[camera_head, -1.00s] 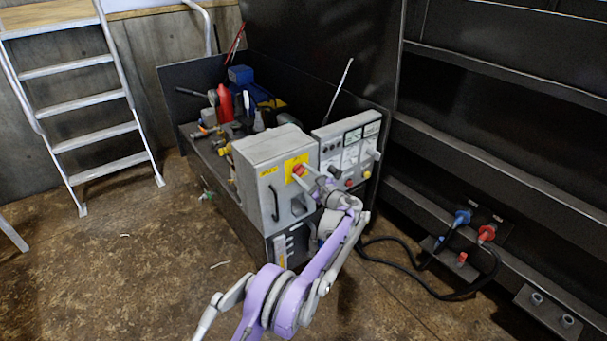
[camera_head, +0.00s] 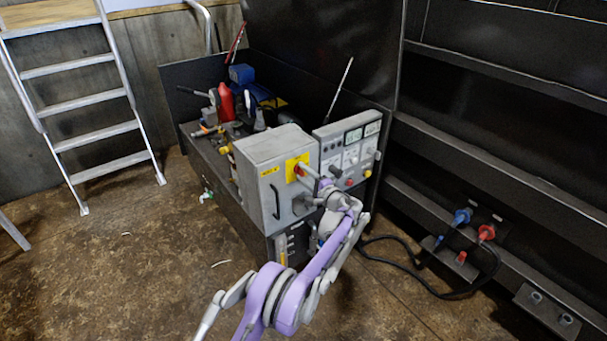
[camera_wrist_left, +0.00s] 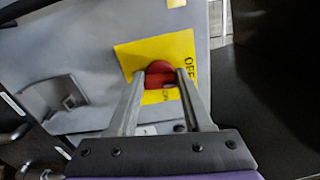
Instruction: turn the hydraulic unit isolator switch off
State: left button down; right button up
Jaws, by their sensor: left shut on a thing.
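The isolator switch is a red rotary knob (camera_wrist_left: 158,72) on a yellow plate (camera_wrist_left: 125,58) marked "OFF" in the left wrist view. In the head view, the yellow plate (camera_head: 291,163) is on the front of the grey hydraulic unit cabinet (camera_head: 258,190). My left gripper (camera_wrist_left: 161,78) has one finger on each side of the red knob and is shut on it; in the head view, the gripper (camera_head: 303,171) reaches the knob from the right. The knob's exact angle is hard to read. My right gripper is not in view.
A black handle (camera_head: 275,202) is on the cabinet front, left of the switch. A grey panel with gauges (camera_head: 353,140) stands close behind my gripper. A black cable (camera_head: 405,270) lies on the floor at right. A ladder (camera_head: 92,105) stands at the left.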

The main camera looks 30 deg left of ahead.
pick_arm(q)
jog(key=shift+n, duration=0.6)
jog(key=shift+f, duration=0.1)
jog(key=shift+c, duration=1.6)
grip_release()
jog(key=shift+d, duration=0.1)
jog(key=p+v, duration=0.1)
jog(key=v, duration=0.9)
jog(key=shift+s+d, duration=0.2)
jog(key=shift+d, duration=0.1)
